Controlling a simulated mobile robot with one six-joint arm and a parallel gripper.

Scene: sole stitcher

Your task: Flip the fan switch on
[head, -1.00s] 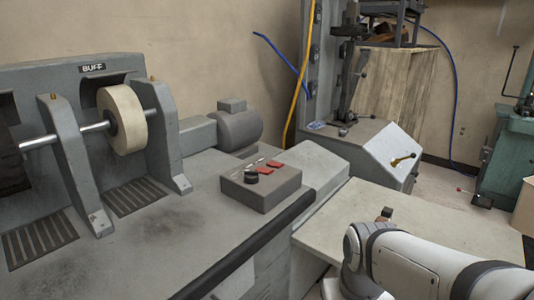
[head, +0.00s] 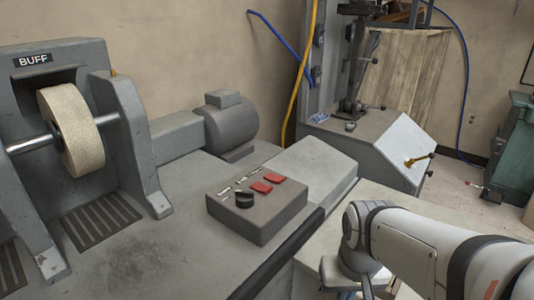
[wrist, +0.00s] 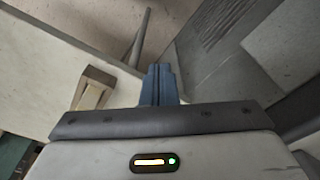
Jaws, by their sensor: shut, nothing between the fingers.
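A grey control box (head: 258,217) sits on the grey machine bench. On its top are a black knob (head: 244,200) and two red rocker switches, one nearer the knob (head: 261,187) and one farther right (head: 273,178). Small pale labels lie beside them, too small to read, so I cannot tell which is the fan switch or how either is set. My gripper (wrist: 161,70) shows in the wrist view with its blue-grey fingers shut together and empty. In the head view my arm is at the lower right, apart from the box, and the fingertips are cut off or hidden.
A buffing wheel (head: 70,132) on a shaft stands at left, with a motor (head: 231,125) behind the box. A dark rail (head: 280,257) runs along the bench's front edge. A pale tabletop (head: 445,225) lies right of it. A machine with a brass-coloured handle (head: 418,160) stands beyond.

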